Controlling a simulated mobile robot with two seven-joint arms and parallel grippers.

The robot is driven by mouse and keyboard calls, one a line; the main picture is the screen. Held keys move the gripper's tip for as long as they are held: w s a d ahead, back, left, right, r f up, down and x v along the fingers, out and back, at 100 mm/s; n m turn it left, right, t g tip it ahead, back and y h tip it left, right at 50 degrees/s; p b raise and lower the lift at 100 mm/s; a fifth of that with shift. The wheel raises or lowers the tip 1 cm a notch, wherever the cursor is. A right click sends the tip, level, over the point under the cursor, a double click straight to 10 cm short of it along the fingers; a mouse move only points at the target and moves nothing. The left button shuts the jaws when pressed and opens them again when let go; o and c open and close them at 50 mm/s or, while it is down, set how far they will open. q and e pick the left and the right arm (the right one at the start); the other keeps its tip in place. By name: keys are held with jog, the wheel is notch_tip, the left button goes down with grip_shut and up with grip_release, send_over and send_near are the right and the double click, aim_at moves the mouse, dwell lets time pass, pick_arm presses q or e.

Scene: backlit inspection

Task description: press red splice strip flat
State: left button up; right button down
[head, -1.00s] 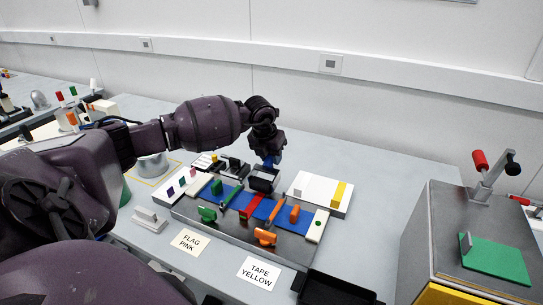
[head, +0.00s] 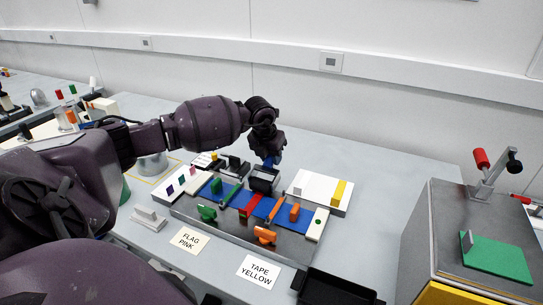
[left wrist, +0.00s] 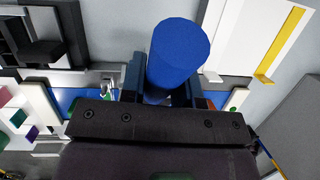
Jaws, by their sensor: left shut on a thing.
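The red splice strip (head: 253,203) lies across the blue band (head: 231,196) on the dark fixture plate (head: 225,224) in the head view. It looks low, but I cannot tell whether it is fully flat. My left gripper (head: 268,156) hangs above and behind the band. In the left wrist view its fingers (left wrist: 165,92) are shut on a blue cylinder (left wrist: 180,50), which stands out between them. The strip is hidden in the left wrist view. My right gripper is not in view.
Green clamps (head: 207,213) and orange clamps (head: 265,235) stand along the plate. A black block (head: 264,180) sits just behind the band. A white tray with a yellow bar (head: 339,193) is to the right. A black bin (head: 340,288) is in front. Bare table lies right of the tray.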

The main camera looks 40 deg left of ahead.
pick_arm(q)
jog(key=shift+s+d+p, duration=0.15)
jog(key=shift+s+p, duration=0.2)
jog(key=shift+s, duration=0.15)
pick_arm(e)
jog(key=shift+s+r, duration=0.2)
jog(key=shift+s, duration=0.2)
pick_arm(q)
jog(key=shift+s+f, duration=0.1)
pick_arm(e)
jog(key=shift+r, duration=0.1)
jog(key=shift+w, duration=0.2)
pick_arm(q)
jog(key=shift+s+d+p, duration=0.1)
jog(key=shift+s+p, duration=0.2)
jog(key=shift+s, duration=0.15)
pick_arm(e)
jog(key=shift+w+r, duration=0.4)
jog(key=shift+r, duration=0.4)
pick_arm(q)
jog(key=shift+s, duration=0.1)
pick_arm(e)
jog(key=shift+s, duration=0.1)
pick_arm(q)
jog(key=shift+d, duration=0.1)
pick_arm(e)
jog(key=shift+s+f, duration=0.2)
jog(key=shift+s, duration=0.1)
